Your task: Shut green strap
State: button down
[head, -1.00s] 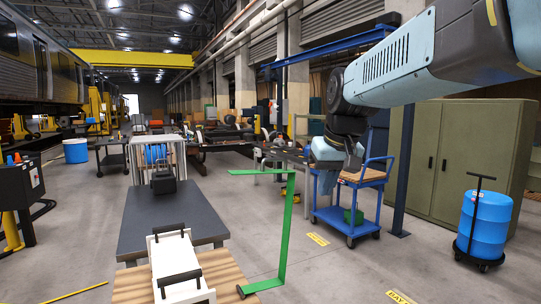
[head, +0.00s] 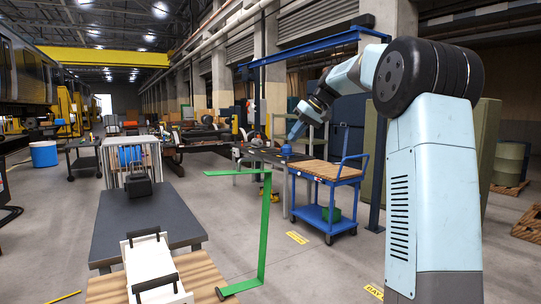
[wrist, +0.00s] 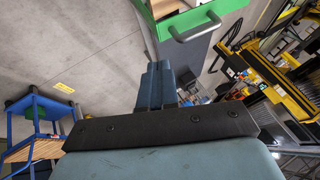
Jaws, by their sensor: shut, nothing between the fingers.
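The green strap (head: 265,228) stands at the right side of the wooden table (head: 205,275) in the head view. Its lower end runs to a dark round piece at the table edge, its long part rises upright, and its top bends left over open space. The strap is apart from the white case (head: 152,268) with dark handles on the table. My gripper (head: 294,132) is small in the head view, beyond the strap and to its right, and touches nothing I can make out. In the wrist view my blue fingers (wrist: 153,85) are together and empty.
A blue cart (head: 328,195) with a wooden top stands right of the strap. A dark bench (head: 140,220) lies beyond the wooden table. Bare floor lies between strap and cart.

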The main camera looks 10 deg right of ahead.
jog(key=shift+w+a+f, duration=0.7)
jog(key=shift+a+f, duration=0.5)
jog(key=shift+a, duration=0.1)
jog(key=shift+w+a+f, duration=0.7)
jog(key=shift+a+f, duration=0.5)
jog(key=shift+a, duration=0.1)
jog(key=shift+w+a+f, duration=0.7)
jog(key=shift+a+f, duration=0.5)
jog(key=shift+a, duration=0.1)
